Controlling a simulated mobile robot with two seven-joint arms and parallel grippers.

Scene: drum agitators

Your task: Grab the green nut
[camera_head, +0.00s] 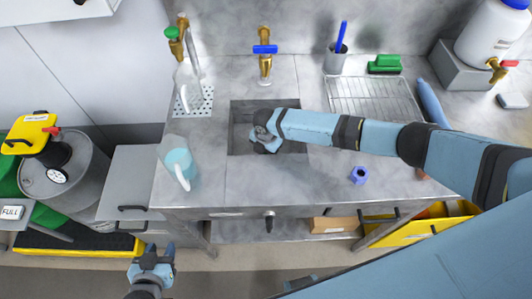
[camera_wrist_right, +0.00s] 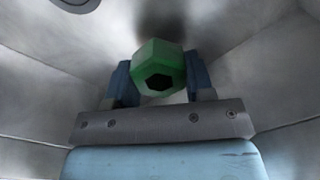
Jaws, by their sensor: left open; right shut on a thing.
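The green nut (camera_wrist_right: 159,70) is a hexagonal nut with a dark hole. In the right wrist view it sits between the two fingers of my right gripper (camera_wrist_right: 160,82), which is shut on it. In the head view my right gripper (camera_head: 266,139) is down inside the sink basin (camera_head: 241,131); the nut is hidden there. My left gripper (camera_head: 151,262) is open and empty, low in front of the counter at the bottom left.
A blue nut (camera_head: 359,175) lies on the counter (camera_head: 300,185) right of the sink. A pitcher (camera_head: 177,160) with bluish contents stands left of it. Brass taps (camera_head: 265,58) rise behind the basin. A drying rack (camera_head: 372,98) and a grey drum (camera_head: 66,177) flank the area.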

